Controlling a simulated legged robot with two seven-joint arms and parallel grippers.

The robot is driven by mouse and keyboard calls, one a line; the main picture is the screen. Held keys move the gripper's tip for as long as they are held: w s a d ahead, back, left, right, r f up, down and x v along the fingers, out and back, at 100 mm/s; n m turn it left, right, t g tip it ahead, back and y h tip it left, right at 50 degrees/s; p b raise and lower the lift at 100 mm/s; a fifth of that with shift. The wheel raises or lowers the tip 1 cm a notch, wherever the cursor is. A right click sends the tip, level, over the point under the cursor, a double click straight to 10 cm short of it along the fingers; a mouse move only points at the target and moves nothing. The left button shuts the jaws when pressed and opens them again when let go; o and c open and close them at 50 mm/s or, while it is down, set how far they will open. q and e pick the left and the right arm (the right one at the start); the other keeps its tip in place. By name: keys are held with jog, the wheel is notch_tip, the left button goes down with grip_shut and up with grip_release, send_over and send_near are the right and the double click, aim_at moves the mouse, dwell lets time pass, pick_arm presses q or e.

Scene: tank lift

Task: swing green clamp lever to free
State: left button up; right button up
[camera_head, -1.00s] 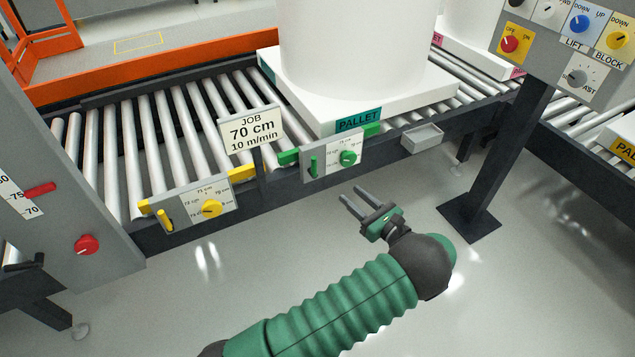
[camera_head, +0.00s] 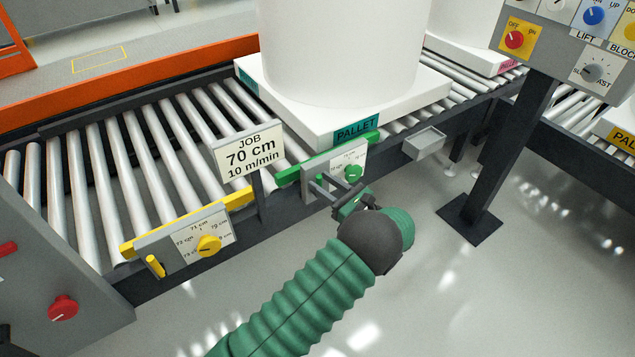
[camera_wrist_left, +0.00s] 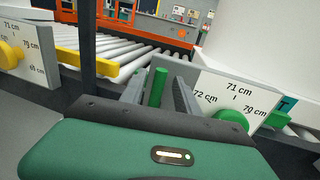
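The green clamp panel (camera_head: 345,160) is mounted on the front rail of the conveyor, with a green knob (camera_head: 354,173) and a green bar (camera_head: 290,176). My left gripper (camera_head: 327,182) is open in front of the panel's left part, its fingers pointing at it. In the left wrist view the green clamp lever (camera_wrist_left: 158,87) stands upright between the two spread fingers of my left gripper (camera_wrist_left: 160,92); I cannot tell whether they touch it. In the head view the lever is mostly hidden by the fingers. My right gripper is not in view.
A yellow clamp panel (camera_head: 185,243) with lever and knob sits to the left. A job sign (camera_head: 247,157) on a dark post stands between the panels. A white pallet (camera_head: 300,123) carries a large white tank (camera_head: 325,50). A dark post (camera_head: 500,160) stands right.

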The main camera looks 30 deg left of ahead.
pick_arm(q)
jog(key=shift+a, duration=0.1)
grip_shut()
dwell(1.2)
